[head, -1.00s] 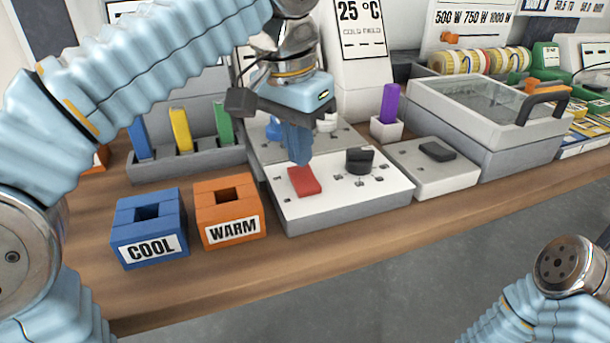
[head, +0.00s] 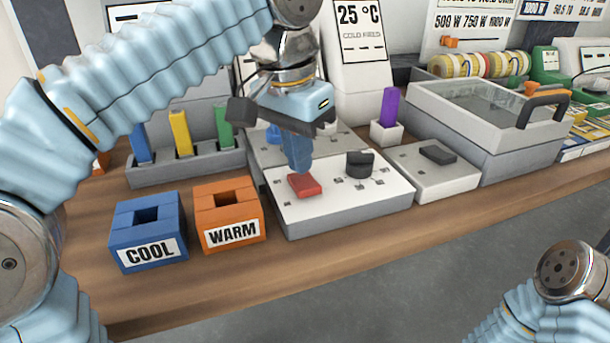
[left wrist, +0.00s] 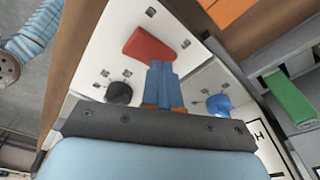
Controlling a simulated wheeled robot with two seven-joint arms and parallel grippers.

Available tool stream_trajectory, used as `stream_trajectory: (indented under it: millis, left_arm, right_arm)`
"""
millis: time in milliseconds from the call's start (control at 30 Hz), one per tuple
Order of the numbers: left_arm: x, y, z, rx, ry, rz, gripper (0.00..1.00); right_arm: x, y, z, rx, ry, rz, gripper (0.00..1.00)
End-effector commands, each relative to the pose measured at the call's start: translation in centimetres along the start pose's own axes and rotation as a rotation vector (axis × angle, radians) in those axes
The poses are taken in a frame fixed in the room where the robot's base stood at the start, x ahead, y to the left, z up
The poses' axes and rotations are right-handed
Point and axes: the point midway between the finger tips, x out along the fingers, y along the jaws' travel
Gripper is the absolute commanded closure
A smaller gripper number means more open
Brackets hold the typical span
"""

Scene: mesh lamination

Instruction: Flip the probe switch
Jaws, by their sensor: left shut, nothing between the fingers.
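A red rocker switch (head: 306,187) sits on the white top of a control box (head: 345,208), beside a black knob (head: 360,164). My left gripper (head: 299,168) points down with its blue fingers shut and empty. The fingertips are at the far edge of the red switch and appear to touch it. In the left wrist view, the shut fingertips (left wrist: 161,66) overlap the edge of the red switch (left wrist: 149,47). The labels by the switch are too small to read. My right gripper is out of view; only part of my right arm shows.
An orange WARM block (head: 227,190) and a blue COOL block (head: 148,268) stand left of the box. A smaller box with a dark switch (head: 437,155) and a lidded bath (head: 480,150) stand right. A purple piece (head: 389,108) stands behind. The front table strip is clear.

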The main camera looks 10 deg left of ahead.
Motion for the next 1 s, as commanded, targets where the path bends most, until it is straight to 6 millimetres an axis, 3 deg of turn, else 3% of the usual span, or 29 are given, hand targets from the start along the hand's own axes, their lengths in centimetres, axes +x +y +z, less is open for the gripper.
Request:
stream_trajectory:
  millis: [33, 200, 700, 1000]
  left_arm:
    - [-1.0, 0.0, -0.1, 0.000, 0.001, 0.000, 1.00]
    - [-2.5, 0.0, -0.4, 0.000, 0.001, 0.000, 1.00]
    - [-6.2, 0.0, -1.0, 0.000, 0.002, -0.001, 1.00]
    - [-6.5, 0.0, -1.0, 0.000, 0.001, 0.000, 1.00]
  right_arm:
    - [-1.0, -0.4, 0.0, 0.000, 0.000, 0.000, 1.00]
    - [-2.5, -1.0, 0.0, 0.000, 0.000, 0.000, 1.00]
    - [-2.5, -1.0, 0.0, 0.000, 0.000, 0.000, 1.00]
    - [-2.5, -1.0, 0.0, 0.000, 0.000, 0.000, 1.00]
